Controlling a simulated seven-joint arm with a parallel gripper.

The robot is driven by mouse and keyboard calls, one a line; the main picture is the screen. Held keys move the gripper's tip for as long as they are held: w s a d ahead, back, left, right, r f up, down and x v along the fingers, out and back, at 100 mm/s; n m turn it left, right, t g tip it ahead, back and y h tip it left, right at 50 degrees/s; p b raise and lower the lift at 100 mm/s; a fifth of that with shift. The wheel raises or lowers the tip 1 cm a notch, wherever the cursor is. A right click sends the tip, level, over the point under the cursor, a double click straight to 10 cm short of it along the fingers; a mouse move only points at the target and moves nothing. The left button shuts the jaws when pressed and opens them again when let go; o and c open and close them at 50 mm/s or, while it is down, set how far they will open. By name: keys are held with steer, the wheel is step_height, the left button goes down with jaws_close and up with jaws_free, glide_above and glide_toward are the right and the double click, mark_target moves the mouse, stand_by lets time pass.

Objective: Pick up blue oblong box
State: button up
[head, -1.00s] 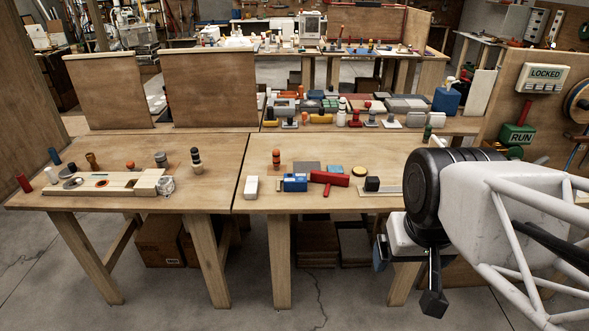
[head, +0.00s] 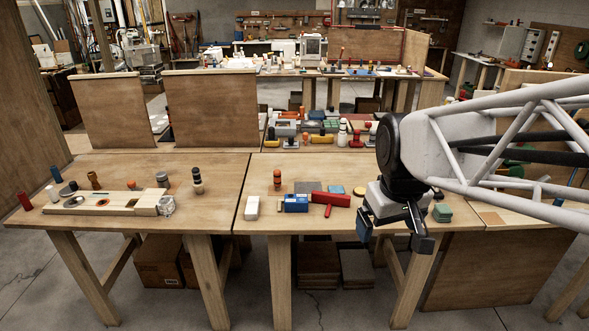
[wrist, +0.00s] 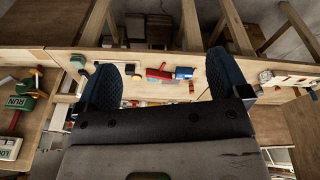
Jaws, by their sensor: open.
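The blue oblong box (head: 296,203) lies on the near right workbench, close to its front edge, between a white block (head: 252,208) and a red tool-like piece (head: 330,199). In the wrist view the blue box (wrist: 184,73) shows between my spread fingers, beside the red piece (wrist: 158,74). My gripper (head: 394,233) hangs to the right of the box, in front of the bench edge, apart from it. It is open, and its two dark fingers (wrist: 163,76) hold nothing.
Green blocks (head: 442,212) sit right of my gripper. A wooden fixture (head: 115,202) with several pegs is on the left bench.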

steer(key=w+a+n, duration=0.3)
steer(key=w+n, duration=0.1)
steer(key=w, duration=0.9)
steer(key=n+g, duration=0.2)
steer(key=n, duration=0.9)
glide_above(296, 199)
steer(key=f, duration=2.3)
steer(key=shift+s+d+f, duration=0.1)
steer(key=shift+d+f, duration=0.1)
steer(key=shift+f, duration=0.15)
steer(key=shift+w+a+f, duration=0.1)
steer(key=shift+w+f, duration=0.1)
steer(key=shift+f, duration=0.1)
steer(key=shift+f, duration=1.25)
steer(key=shift+f, duration=0.1)
